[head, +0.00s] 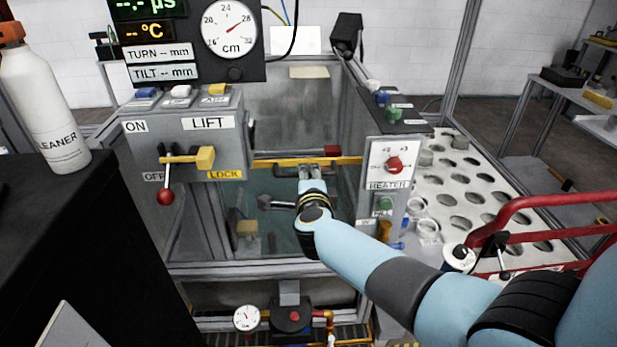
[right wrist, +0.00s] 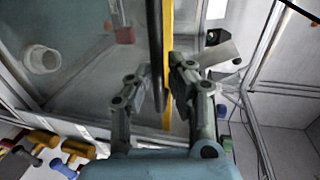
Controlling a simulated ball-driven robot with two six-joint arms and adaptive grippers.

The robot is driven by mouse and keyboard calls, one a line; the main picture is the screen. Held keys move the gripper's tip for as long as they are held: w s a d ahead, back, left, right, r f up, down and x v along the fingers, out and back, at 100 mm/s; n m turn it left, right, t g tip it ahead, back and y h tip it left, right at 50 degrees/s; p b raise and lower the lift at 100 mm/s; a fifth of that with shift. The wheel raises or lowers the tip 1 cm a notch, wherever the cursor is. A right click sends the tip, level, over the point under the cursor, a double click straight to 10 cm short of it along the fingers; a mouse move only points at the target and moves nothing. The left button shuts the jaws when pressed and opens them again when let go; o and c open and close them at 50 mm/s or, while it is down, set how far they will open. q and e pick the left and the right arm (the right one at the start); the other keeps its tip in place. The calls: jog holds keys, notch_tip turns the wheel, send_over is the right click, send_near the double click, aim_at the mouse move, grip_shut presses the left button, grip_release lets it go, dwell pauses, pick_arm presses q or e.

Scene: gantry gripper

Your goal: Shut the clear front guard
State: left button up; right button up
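The clear front guard (head: 285,225) appears as a see-through pane at the front of the tank, with a yellow strip (head: 275,162) along its upper edge. A dark bar (right wrist: 156,50) runs beside the yellow strip in the right wrist view. My right gripper (head: 311,172) is at the yellow strip, near the middle of the tank front. In the right wrist view its two fingers (right wrist: 160,82) are apart, with the dark bar and the strip showing between them. I cannot tell whether either finger touches the bar. My left gripper is not in view.
The lift panel (head: 205,145) with a red-knobbed lever stands left of the tank. The heater panel (head: 392,165) stands right of it, close to my right arm. A holed white tray (head: 480,185) and red rails (head: 540,205) lie farther right. A cleaner bottle (head: 45,110) stands at left.

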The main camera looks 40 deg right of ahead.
jog(key=shift+o, duration=0.4)
jog(key=shift+r, duration=0.1)
jog(key=v, duration=1.2)
